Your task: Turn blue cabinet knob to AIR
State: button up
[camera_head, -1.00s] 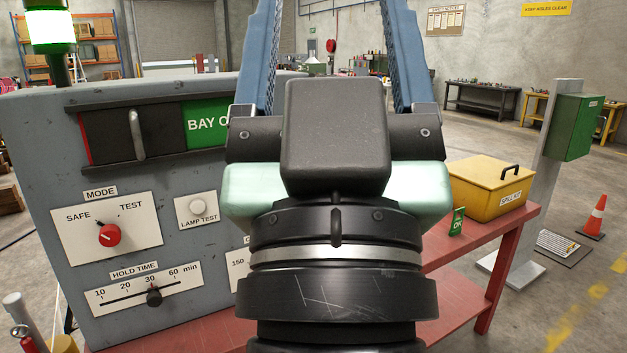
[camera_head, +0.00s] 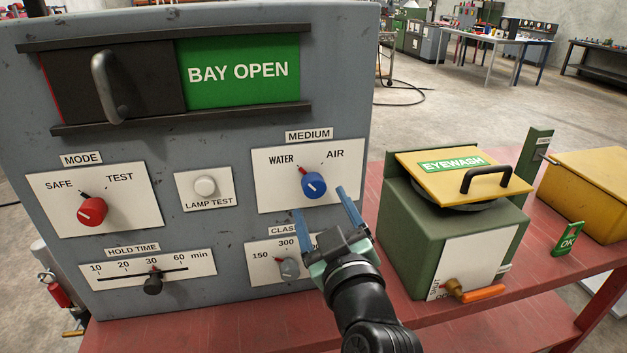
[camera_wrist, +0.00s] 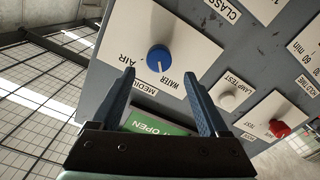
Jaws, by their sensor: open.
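The blue knob (camera_head: 313,185) sits on the white MEDIUM plate (camera_head: 268,196) of the grey cabinet, between the labels WATER at upper left and AIR at upper right. Its pointer leans up and left toward WATER. The knob also shows in the wrist view (camera_wrist: 159,58), just beyond my fingertips. My gripper (camera_head: 320,202) is open and empty, with its two blue fingers reaching toward the plate just below the knob. In the wrist view my gripper (camera_wrist: 159,78) has a finger on each side of the line to the knob. I see no contact with the knob.
Left of the plate are a white LAMP TEST button (camera_head: 205,186) and a red MODE knob (camera_head: 92,211). A grey CLASS knob (camera_head: 289,268) lies below, close to my gripper. A green EYEWASH box (camera_head: 412,222) stands right of my arm on the red bench (camera_head: 500,325).

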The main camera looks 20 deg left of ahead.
aim_at(314, 189)
jog(key=p+x, duration=0.1)
jog(key=x, duration=0.6)
jog(key=shift+d, duration=0.1)
grip_shut()
